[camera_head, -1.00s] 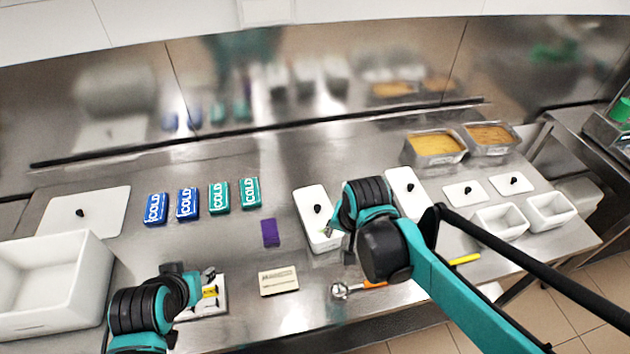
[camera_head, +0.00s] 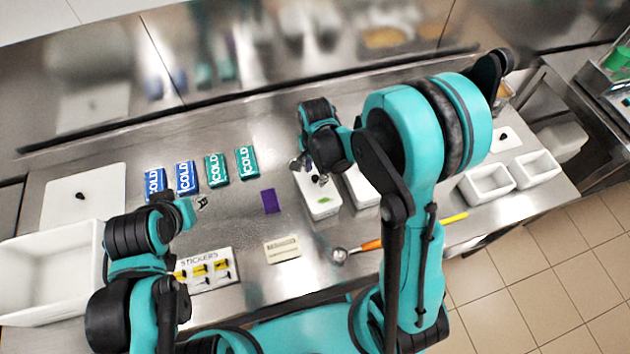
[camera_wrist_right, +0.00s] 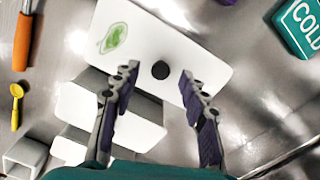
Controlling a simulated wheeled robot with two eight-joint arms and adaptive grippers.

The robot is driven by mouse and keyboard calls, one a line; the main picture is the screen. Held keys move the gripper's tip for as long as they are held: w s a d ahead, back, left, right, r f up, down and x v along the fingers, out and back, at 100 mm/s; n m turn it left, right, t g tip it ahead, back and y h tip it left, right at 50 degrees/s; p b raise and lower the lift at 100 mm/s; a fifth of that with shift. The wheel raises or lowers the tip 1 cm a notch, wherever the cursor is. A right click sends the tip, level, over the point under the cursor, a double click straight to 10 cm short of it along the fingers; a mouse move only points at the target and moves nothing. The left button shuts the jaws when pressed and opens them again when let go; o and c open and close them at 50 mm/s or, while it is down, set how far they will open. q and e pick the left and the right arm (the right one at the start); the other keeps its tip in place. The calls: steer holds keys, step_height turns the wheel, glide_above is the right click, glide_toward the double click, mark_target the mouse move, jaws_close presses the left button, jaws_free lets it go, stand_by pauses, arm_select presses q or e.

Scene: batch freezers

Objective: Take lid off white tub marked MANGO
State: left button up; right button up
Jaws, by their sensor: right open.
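A white lidded tub (camera_head: 320,205) stands at the middle of the counter, with a green picture on its top. In the right wrist view its white lid (camera_wrist_right: 200,62) has a black knob (camera_wrist_right: 160,70) and the green picture near one end. No word MANGO is readable. My right gripper (camera_head: 308,168) is over this lid. In the wrist view the right gripper (camera_wrist_right: 158,73) is open, with its fingertips on either side of the knob; contact is unclear. My left gripper (camera_head: 195,205) is above the left counter, its jaws too small to judge.
A second white tub (camera_head: 362,188) stands close to the right, partly hidden by my right arm. Blue and teal COLD packs (camera_head: 186,177), a purple block (camera_head: 270,201), a sticker sheet (camera_head: 208,282) and an orange-handled scoop (camera_head: 340,254) lie around. Small white open tubs (camera_head: 487,183) stand right.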

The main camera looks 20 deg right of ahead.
steer(key=shift+w+f, duration=0.1)
steer(key=shift+f, duration=0.65)
jaws_close()
steer(key=shift+r, duration=0.15)
